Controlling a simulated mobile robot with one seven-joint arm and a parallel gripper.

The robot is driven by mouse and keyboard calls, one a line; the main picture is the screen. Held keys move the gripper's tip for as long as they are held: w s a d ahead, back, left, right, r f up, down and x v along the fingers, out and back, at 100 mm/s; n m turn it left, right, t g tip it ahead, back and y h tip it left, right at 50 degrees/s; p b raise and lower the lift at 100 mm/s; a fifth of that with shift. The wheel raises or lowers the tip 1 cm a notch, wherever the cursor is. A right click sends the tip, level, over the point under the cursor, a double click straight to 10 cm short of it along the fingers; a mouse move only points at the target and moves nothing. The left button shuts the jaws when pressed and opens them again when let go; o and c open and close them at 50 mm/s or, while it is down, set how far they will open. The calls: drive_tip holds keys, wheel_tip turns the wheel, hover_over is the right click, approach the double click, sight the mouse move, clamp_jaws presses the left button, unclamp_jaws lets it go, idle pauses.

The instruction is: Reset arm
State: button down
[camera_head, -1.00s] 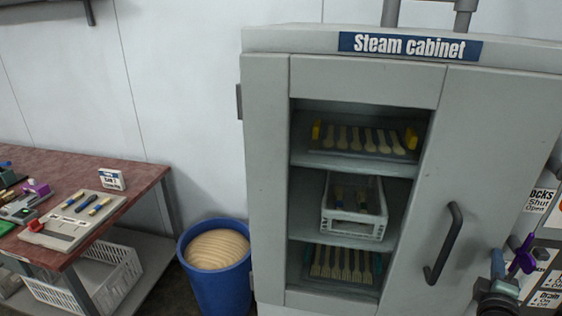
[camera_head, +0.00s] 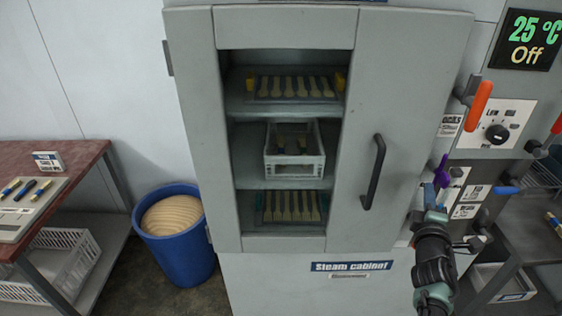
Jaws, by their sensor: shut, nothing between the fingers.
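My arm (camera_head: 434,268) rises from the bottom right of the head view, in front of the steam cabinet's right side. My gripper (camera_head: 431,202) is at its upper end, small in the picture, shut and empty. It is right of and a little below the cabinet's black door handle (camera_head: 374,172), apart from it. A purple lever (camera_head: 441,170) shows just above the gripper; I cannot tell whether they touch.
The grey steam cabinet (camera_head: 280,27) has a shut windowed door, with racks of wooden utensils and a white basket (camera_head: 294,170) inside. A blue bin (camera_head: 184,262) and red-topped table (camera_head: 70,154) stand left. A control panel (camera_head: 503,118) with orange-red levers stands right, its display reading 25 °C Off.

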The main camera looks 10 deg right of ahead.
drive_tip(key=s+d+p, duration=0.2)
drive_tip(key=s+d, duration=0.4)
drive_tip(key=s, duration=0.2)
drive_tip(key=w+a+r+m+t, duration=0.2)
drive_tip(key=w+a+r, duration=0.35)
drive_tip(key=r, duration=0.35)
drive_tip(key=w+a+r+m+t, duration=0.2)
drive_tip(key=w+a+r, duration=0.2)
drive_tip(key=a+r, duration=0.45)
drive_tip(key=s+a+r+m+t, duration=0.1)
drive_tip(key=a+r+m, duration=0.1)
drive_tip(key=a+r, duration=0.5)
drive_tip(key=s+a+r+m+t, duration=0.15)
drive_tip(key=a+r, duration=0.25)
drive_tip(key=r, duration=0.5)
drive_tip(key=s+a+r+m+t+y, duration=0.2)
drive_tip(key=s+a+r+y, duration=0.2)
drive_tip(key=s+a+r, duration=0.4)
drive_tip(key=s+a+r+m+t+y, duration=0.2)
drive_tip(key=s+a+r+y, duration=0.3)
drive_tip(key=s+a+r, duration=0.4)
drive_tip(key=s+a+t, duration=0.1)
drive_tip(key=s+a, duration=0.1)
drive_tip(key=a, duration=0.4)
drive_tip(key=shift+s+a, duration=0.2)
drive_tip(key=shift+s, duration=0.05)
